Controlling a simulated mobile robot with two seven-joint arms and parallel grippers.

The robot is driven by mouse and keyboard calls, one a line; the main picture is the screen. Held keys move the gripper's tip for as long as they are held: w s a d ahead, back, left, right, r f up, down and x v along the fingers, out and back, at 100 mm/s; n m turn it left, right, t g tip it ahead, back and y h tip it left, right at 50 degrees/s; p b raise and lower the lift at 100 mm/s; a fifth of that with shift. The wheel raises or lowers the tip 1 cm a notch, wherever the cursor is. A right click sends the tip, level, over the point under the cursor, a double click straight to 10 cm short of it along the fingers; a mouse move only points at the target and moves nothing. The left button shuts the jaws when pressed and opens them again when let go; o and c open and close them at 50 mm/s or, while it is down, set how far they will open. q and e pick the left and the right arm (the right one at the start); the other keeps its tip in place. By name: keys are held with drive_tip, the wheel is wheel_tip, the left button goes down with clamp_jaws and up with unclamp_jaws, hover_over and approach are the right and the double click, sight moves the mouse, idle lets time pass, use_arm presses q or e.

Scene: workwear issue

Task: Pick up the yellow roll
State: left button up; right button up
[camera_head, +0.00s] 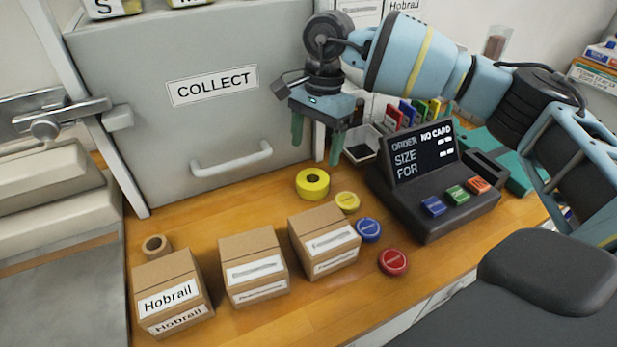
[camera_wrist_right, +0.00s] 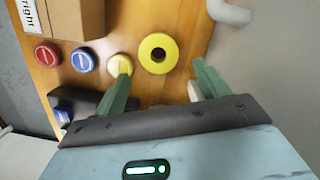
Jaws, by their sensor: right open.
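The yellow roll (camera_head: 312,183) lies flat on the wooden counter, behind the right-hand cardboard box and in front of the grey COLLECT panel. Its dark centre hole faces up. My right gripper (camera_head: 315,142) hangs above the counter behind and above the roll, with its green fingers pointing down. In the right wrist view the roll (camera_wrist_right: 158,54) shows beyond the spread fingers (camera_wrist_right: 162,80), between their lines. The right gripper is open and empty, apart from the roll. One fingertip overlaps the yellow disc (camera_wrist_right: 120,65) in that view. My left gripper is not in view.
Three cardboard boxes (camera_head: 254,254) stand in front. A yellow disc (camera_head: 347,202), a blue disc (camera_head: 368,230) and a red disc (camera_head: 393,262) lie close by. A dark order terminal (camera_head: 436,205) stands right. The COLLECT panel (camera_head: 230,130) has a protruding handle (camera_head: 232,160). A brown roll (camera_head: 156,247) is at left.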

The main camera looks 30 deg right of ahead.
sight(314, 174)
wheel_tip(314, 174, down, 3)
drive_tip(key=shift+a+r, duration=0.15)
drive_tip(key=shift+r, duration=0.05)
drive_tip(key=shift+s+a+f+p, duration=0.1)
drive_tip(key=shift+s+f+p, duration=0.1)
drive_tip(key=shift+f, duration=1.1)
drive_tip(key=shift+s+a+f+p, duration=0.1)
drive_tip(key=shift+f+p, duration=0.05)
drive_tip(key=shift+f, duration=1.1)
drive_tip(key=c, duration=0.8)
drive_tip(key=shift+o, duration=0.2)
drive_tip(key=shift+r, duration=0.1)
